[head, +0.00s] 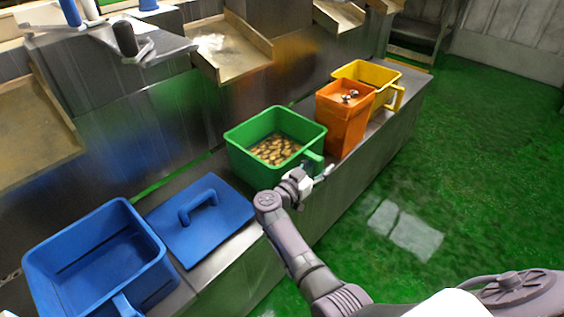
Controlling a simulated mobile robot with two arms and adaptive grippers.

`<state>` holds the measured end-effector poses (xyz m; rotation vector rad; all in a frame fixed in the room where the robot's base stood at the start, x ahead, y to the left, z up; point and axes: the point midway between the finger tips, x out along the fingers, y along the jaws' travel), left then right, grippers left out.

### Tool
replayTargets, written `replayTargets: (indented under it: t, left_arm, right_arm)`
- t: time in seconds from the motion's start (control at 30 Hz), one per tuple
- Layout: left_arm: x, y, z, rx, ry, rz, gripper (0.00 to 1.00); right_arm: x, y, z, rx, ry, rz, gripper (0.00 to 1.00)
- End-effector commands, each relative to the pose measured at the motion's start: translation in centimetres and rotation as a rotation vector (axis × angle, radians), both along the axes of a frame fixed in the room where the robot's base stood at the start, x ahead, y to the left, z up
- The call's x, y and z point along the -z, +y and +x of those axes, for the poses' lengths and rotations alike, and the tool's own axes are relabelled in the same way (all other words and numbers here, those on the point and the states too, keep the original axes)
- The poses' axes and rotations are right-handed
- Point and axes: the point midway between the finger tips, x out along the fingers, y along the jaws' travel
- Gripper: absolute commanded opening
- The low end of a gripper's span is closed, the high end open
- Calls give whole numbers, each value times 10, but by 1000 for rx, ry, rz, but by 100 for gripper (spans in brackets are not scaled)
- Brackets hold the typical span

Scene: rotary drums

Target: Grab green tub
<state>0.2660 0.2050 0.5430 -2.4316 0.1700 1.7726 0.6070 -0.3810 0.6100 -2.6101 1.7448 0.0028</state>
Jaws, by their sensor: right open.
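The green tub (246,156) stands upright on the metal bench, open at the top, with a layer of small yellow-brown pieces (275,150) inside. A green handle (313,158) sticks out from its near right side. My right gripper (322,174) is at the tub's near right side, close to this handle, and is open. Whether its fingers touch or surround the handle is too small to tell. My left gripper is not in view.
An orange bin (341,124) and a yellow tub (375,74) stand behind the green tub. A blue lid (200,222) and an empty blue tub (95,260) are nearer, at left. The bench (235,270) has an edge above open green floor (465,150).

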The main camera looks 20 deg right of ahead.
Motion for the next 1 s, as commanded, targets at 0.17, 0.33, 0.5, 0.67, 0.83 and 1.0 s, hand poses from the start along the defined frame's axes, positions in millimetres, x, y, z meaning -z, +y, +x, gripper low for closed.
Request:
replayTargets:
  t: [0.17,0.33,0.5,0.67,0.83,1.0]
  left_arm:
    - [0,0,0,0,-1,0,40]
    - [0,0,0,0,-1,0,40]
    - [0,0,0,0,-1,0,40]
    - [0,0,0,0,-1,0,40]
    - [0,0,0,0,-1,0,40]
    - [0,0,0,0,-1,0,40]
  right_arm:
    - [-1,0,0,0,0,0,52]
    - [-1,0,0,0,0,0,32]
    - [0,0,0,0,0,0,4]
    - [0,0,0,0,1,0,0]
    - [-7,0,2,0,-17,-2,0]
    - [-6,0,2,-1,-14,-2,0]
